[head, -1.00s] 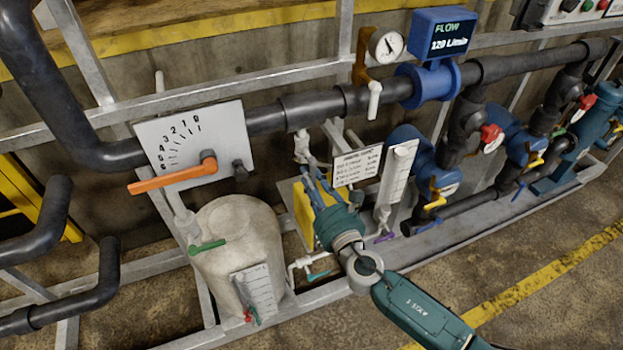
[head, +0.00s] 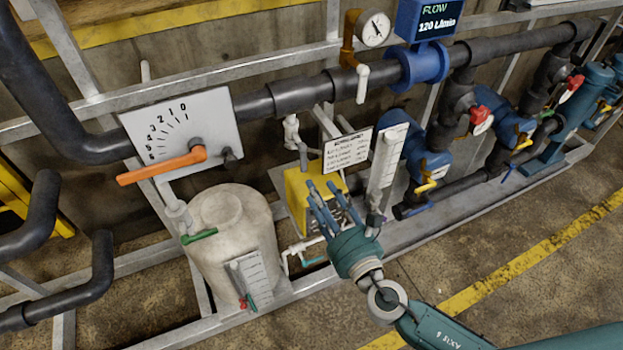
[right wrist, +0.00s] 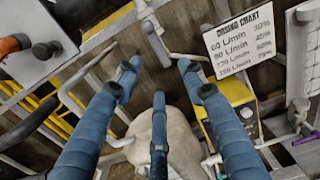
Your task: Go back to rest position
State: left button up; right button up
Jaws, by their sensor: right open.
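My right gripper (head: 333,205) is in front of the yellow dosing unit in the head view, with its arm coming in from the lower right. Its blue fingers are spread and empty. In the right wrist view the open fingers (right wrist: 158,90) point towards the rack, with nothing between them. The dosing chart (head: 347,149) is just beyond the fingertips; it also shows in the right wrist view (right wrist: 240,42). My left gripper is in neither view.
An orange lever (head: 160,166) sits on a white scale plate (head: 215,110). A pale tank (head: 228,225) stands left of my right gripper. The yellow unit (head: 298,195), pipes and valves fill the metal rack. Open floor (head: 520,280) lies at the right front.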

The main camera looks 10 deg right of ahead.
jog(key=shift+v, duration=0.9)
jog(key=shift+f, duration=0.1)
jog(key=s+d+f+m+g+h, duration=0.25)
jog(key=d+f+m, duration=0.3)
jog(key=f, duration=0.65)
jog(key=s+d+f+m+g+h, duration=0.1)
jog(key=s+d+f+m+g, duration=0.25)
jog(key=f+m, duration=0.6)
jog(key=s+d+f+m+g+h, duration=0.2)
jog(key=s+d+f+m, duration=0.25)
jog(key=f, duration=1.05)
jog(key=s+f+m+g, duration=0.2)
jog(key=s+f+m, duration=0.4)
jog(key=s, duration=0.5)
jog(key=s+d+f+m+g, duration=0.1)
jog(key=s+f+m+g, duration=0.2)
jog(key=s+f+m, duration=0.3)
jog(key=s+f+m+g, duration=0.3)
jog(key=s+f+m, duration=0.3)
jog(key=s, duration=0.9)
jog(key=shift+s+d, duration=0.3)
jog(key=shift+s, duration=0.05)
